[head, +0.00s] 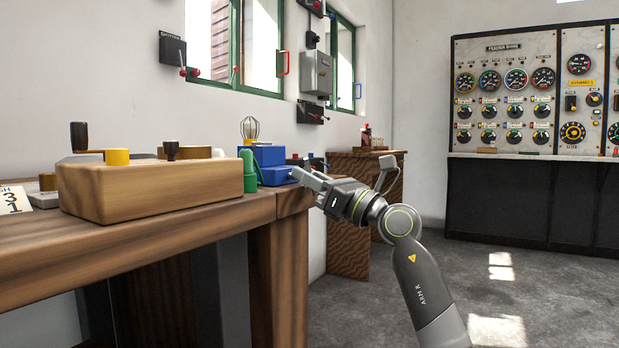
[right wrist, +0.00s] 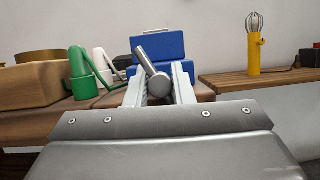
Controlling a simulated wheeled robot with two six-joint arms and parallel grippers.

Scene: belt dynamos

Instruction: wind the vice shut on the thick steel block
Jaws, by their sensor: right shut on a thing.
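The blue vice (head: 270,156) stands near the right end of the wooden bench, and in the right wrist view it (right wrist: 172,45) is straight ahead. My right gripper (head: 305,178) reaches it from the right, at its near end. In the right wrist view a grey metal handle bar (right wrist: 153,70) stands tilted, its top leaning left, between the two fingers of my right gripper (right wrist: 160,88), which is shut on it. I cannot make out the thick steel block or the gap between the jaws. My left gripper is in neither view.
The bench edge (head: 230,212) runs just below. Open floor (head: 510,300) lies to the right.

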